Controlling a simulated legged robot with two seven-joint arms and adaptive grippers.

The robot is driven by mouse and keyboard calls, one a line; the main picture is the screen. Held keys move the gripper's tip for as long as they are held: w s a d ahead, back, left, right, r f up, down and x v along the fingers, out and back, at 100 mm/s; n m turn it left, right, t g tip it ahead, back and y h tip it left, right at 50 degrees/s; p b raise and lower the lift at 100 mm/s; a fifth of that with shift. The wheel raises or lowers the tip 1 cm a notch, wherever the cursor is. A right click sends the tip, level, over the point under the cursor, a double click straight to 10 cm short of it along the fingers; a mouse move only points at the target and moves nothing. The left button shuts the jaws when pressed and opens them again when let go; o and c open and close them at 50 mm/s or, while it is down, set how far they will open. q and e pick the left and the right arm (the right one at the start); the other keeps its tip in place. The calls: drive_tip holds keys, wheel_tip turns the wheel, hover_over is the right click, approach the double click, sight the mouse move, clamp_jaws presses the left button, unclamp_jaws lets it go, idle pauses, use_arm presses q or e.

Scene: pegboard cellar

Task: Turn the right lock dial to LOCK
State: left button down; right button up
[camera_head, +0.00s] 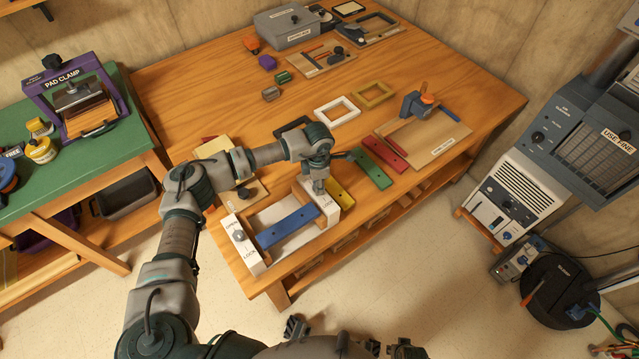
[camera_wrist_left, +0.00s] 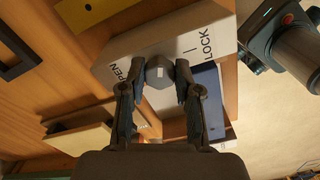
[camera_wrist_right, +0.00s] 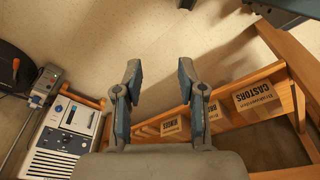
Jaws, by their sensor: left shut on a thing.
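The right lock dial (camera_wrist_left: 160,72) is a dark round knob on a white end block (camera_head: 333,213) of a wooden fixture. In the left wrist view the block carries the words OPEN and LOCK and a short line between. My left gripper (camera_head: 318,186) comes down over the block and hides the dial in the head view. Its fingers (camera_wrist_left: 158,88) are shut on the dial from both sides. Which label the dial points to I cannot tell. The left lock dial (camera_head: 239,235) sits on the other white block. My right gripper (camera_wrist_right: 160,75) is open and empty above the floor.
A blue bar (camera_head: 288,227) lies between the two white blocks. Yellow (camera_head: 341,193), green (camera_head: 371,170) and red (camera_head: 385,153) bars lie just beyond on the workbench (camera_head: 440,75).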

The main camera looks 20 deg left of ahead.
use_arm(q)
drive_tip(key=m+b, duration=0.2)
drive_tip(key=m, duration=0.3)
drive_tip(key=m+b, duration=0.2)
drive_tip(key=m, duration=0.3)
drive_tip(key=shift+s+a+f+m, duration=0.1)
drive_tip(key=shift+a+f+m, duration=0.1)
drive_tip(key=shift+m, duration=0.1)
drive_tip(key=shift+r+m+b, duration=0.25)
drive_tip(key=shift+m+b, duration=0.15)
drive_tip(key=shift+m, duration=0.8)
use_arm(e)
wheel_tip(320, 180, up, 14)
drive_tip(key=shift+w+t, duration=0.15)
drive_tip(key=shift+t, duration=0.25)
use_arm(q)
drive_tip(key=shift+r, duration=0.1)
use_arm(e)
drive_tip(key=shift+d+f, duration=0.1)
use_arm(q)
drive_tip(key=c, duration=0.9)
unclamp_jaws()
drive_tip(key=shift+o, duration=0.4)
drive_tip(key=shift+a, duration=0.1)
use_arm(e)
drive_tip(key=shift+w+a, duration=0.15)
drive_tip(key=shift+a, duration=0.05)
